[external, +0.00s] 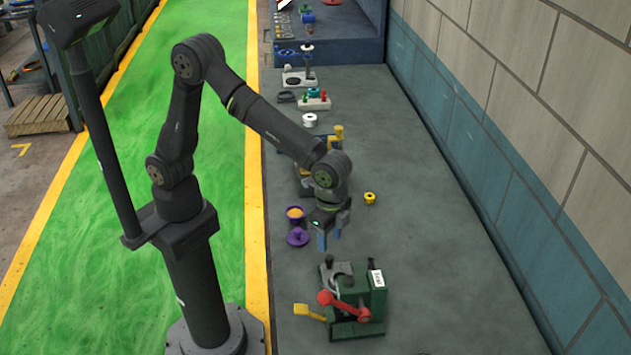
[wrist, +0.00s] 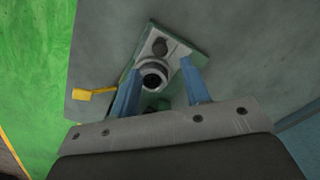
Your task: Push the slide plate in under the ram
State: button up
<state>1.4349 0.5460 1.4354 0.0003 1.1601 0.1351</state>
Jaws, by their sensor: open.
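A green press-like machine (external: 352,300) stands on the grey floor strip in the external view, with a red lever (external: 345,304) on its front. On its top a pale grey plate (external: 343,268), which looks like the slide plate, carries a dark knob; the plate also shows in the wrist view (wrist: 176,35). My gripper (external: 329,240) points down just above the machine, apart from it. In the wrist view its blue fingers (wrist: 161,68) are spread, with a grey ring with a dark hole (wrist: 153,76) seen between them. I cannot clearly make out the ram.
A yellow paddle (external: 308,312) sticks out at the machine's left, also in the wrist view (wrist: 95,94). Purple parts (external: 298,237) and a yellow knob (external: 370,198) lie behind. A tiled wall (external: 520,190) runs along the right. The surface right of the machine is clear.

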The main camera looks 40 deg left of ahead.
aim_at(329, 257)
notch_tip(329, 257, down, 6)
jog(key=shift+f, duration=0.2)
jog(key=shift+c, duration=0.2)
grip_shut()
